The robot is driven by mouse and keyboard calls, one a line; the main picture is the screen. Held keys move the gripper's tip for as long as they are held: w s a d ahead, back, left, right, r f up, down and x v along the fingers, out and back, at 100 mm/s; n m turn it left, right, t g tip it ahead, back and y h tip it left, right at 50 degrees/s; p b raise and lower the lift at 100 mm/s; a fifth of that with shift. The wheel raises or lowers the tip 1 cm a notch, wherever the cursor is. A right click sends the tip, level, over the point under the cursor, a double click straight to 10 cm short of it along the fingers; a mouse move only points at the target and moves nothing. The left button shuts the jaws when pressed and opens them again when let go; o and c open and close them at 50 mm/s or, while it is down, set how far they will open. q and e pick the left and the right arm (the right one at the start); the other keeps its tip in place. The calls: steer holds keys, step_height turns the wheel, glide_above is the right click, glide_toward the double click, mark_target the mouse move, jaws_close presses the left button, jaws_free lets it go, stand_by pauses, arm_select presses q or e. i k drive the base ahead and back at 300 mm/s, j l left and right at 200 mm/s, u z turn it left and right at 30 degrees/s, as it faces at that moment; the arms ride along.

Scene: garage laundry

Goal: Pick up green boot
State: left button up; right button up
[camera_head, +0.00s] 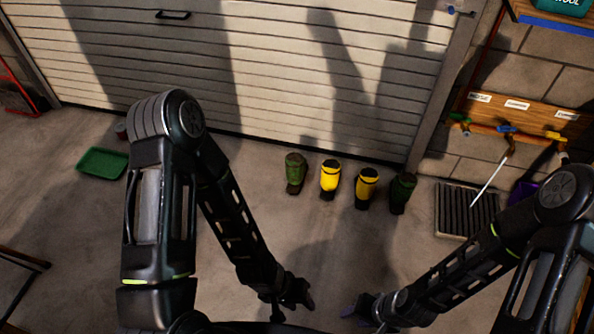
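A green boot (295,173) stands upright on the concrete floor near the garage door, at the left end of a row. A second, darker green boot (402,193) stands at the right end of the row. Two yellow boots, one left (330,179) and one right (366,187), stand between them. My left gripper (306,304) is low in the picture, well apart from the boots. My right gripper (350,311) is to its right, also apart from the boots. Both are small and dark, and their finger openings cannot be made out.
The closed garage door (260,60) runs behind the boots. A green tray (102,163) lies on the floor at left. A ribbed dark mat (452,209) lies right of the boots, with a purple container (522,192) beyond it. The floor in front of the boots is clear.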

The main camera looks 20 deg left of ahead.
mark_target(296, 166)
steer(key=i+l+z, duration=0.25)
steer(key=i+l, duration=0.5)
steer(key=i+l+z, duration=0.25)
steer(key=i+l, duration=0.55)
steer(key=i+j+u, duration=0.1)
steer(key=j, duration=0.25)
steer(key=j+u, duration=0.15)
steer(key=j, duration=0.15)
steer(key=i+j+u, duration=0.2)
steer(key=j, duration=0.4)
steer(key=i+j, duration=0.15)
steer(key=j, duration=0.2)
steer(key=i+j, duration=0.15)
steer(key=j, duration=0.2)
